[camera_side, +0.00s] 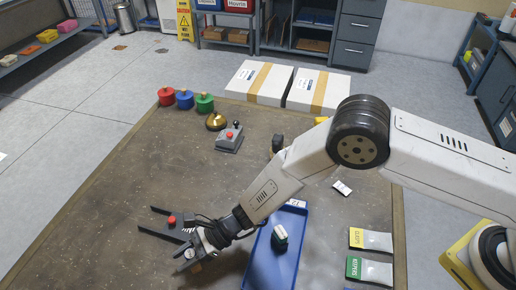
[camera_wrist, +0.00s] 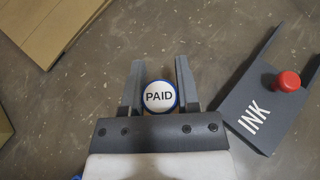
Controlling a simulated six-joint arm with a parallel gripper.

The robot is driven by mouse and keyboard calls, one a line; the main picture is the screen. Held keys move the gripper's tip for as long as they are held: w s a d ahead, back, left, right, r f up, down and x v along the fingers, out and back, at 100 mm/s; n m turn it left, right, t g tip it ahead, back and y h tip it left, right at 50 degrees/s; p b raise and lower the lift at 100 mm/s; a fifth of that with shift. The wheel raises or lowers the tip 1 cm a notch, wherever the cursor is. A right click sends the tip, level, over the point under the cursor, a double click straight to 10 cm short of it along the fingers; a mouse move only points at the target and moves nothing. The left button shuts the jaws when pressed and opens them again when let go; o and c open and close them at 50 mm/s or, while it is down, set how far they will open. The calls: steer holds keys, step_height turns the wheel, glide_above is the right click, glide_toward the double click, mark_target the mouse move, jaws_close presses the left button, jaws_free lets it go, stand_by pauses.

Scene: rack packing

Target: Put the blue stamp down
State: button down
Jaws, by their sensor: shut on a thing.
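My gripper (camera_wrist: 158,70) is shut on the blue stamp (camera_wrist: 160,97), which shows a round white face marked PAID with a blue rim between the two fingers. In the side view my gripper (camera_side: 190,258) is low over the front left of the table; the stamp is mostly hidden there. I cannot tell whether the stamp touches the table. The dark INK holder (camera_wrist: 243,105) with a red knob (camera_wrist: 287,81) lies to the right of the fingers in the wrist view, apart from the stamp.
Red, blue and green pots stand at the table's back left, near a brass bell (camera_side: 216,122) and a grey device (camera_side: 230,142). Labelled pouches (camera_side: 370,240) lie at right.

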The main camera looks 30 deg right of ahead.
steer(key=shift+f, duration=0.55)
steer(key=shift+f, duration=0.15)
steer(key=shift+c, duration=1.7)
jaws_free()
steer(key=shift+d+r, duration=0.15)
steer(key=shift+r, duration=0.1)
steer(key=v, duration=1.1)
steer(key=shift+d, duration=0.35)
steer(key=shift+r, duration=0.1)
